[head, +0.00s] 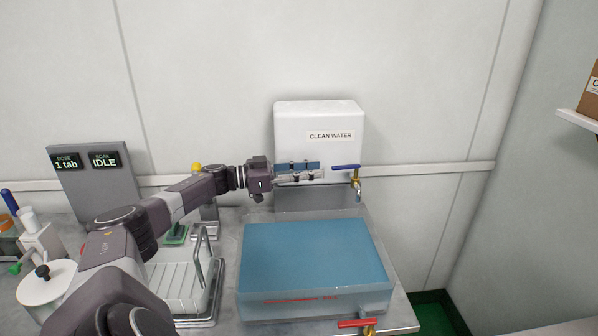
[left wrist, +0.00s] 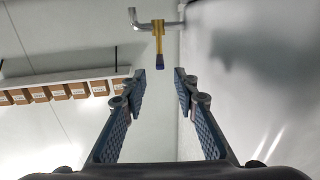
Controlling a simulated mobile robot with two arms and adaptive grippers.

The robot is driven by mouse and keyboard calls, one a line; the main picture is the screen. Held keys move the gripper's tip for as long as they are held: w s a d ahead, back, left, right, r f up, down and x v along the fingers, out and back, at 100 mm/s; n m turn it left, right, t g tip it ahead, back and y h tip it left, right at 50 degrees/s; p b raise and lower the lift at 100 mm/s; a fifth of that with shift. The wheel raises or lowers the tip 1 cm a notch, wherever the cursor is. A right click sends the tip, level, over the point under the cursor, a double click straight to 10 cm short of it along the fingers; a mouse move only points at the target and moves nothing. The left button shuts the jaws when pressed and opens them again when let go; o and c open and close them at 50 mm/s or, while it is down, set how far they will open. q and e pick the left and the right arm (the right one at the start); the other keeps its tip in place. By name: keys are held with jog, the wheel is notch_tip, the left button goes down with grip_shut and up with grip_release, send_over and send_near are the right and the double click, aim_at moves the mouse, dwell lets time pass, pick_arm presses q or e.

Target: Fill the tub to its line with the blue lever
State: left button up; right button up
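The blue lever (head: 346,167) sits on a brass tap (head: 357,183) on the right side of the white CLEAN WATER tank (head: 318,122). My left gripper (head: 318,171) points right at the lever from its left, just short of its end. In the left wrist view the gripper (left wrist: 159,74) is open and empty, and the lever's blue end (left wrist: 160,62) shows beyond and between its fingertips. The tub (head: 315,304) below has a blue surface and small red marking on its front wall. I see no stream at the spout. My right gripper is out of view.
A red-handled tap (head: 357,323) is at the tub's lower front. A white rack (head: 180,285) stands left of the tub under my left arm. A grey panel (head: 98,182) reads "1 tab" and "IDLE". A shelf with boxes is at right.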

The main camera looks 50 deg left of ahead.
pick_arm(q)
jog(key=shift+v, duration=1.9)
